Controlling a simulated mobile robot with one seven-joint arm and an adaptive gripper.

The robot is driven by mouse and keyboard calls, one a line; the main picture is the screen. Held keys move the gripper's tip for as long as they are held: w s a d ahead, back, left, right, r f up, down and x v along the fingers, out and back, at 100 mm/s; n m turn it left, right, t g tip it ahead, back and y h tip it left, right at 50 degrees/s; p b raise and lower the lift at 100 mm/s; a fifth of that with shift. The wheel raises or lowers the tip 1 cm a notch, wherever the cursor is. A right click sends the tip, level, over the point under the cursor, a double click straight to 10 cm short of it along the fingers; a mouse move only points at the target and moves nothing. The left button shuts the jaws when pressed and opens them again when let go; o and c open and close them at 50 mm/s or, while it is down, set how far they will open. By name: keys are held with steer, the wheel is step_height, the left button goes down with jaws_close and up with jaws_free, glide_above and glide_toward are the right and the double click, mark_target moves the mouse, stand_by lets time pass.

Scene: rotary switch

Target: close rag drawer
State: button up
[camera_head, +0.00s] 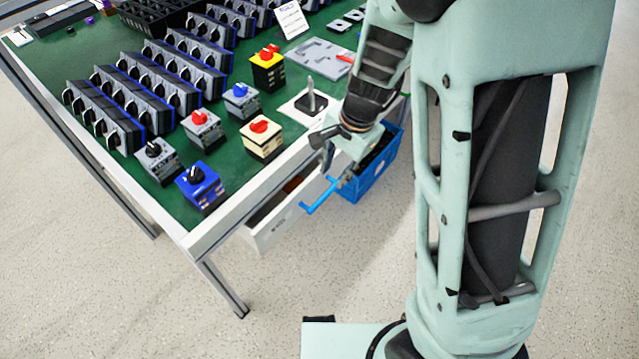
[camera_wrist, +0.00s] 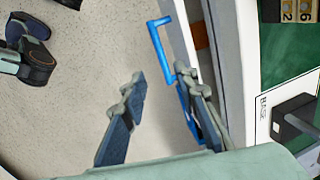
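The white drawer (camera_head: 272,232) under the table's front edge stands partly open, with something orange-brown inside. Its front carries small lettering I cannot read. A blue bar handle (camera_head: 320,197) sticks out from the front; it also shows in the wrist view (camera_wrist: 158,48), along with the drawer's front panel (camera_wrist: 188,35). My gripper (camera_head: 337,165) is beside the table edge, near the handle.
A blue crate (camera_head: 372,180) is beside the drawer, partly hidden by my arm. The green-topped table (camera_head: 150,205) holds several switch boxes, including a blue one (camera_head: 201,188) and a cream one with a red knob (camera_head: 262,138). The floor (camera_head: 330,270) in front is clear.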

mark_target(325, 196)
steer(key=shift+n, duration=0.3)
steer(key=b+x, duration=0.4)
steer(key=x, duration=0.6)
steer(key=shift+w+f+b, duration=0.1)
steer(key=shift+f+b, duration=0.2)
jaws_close()
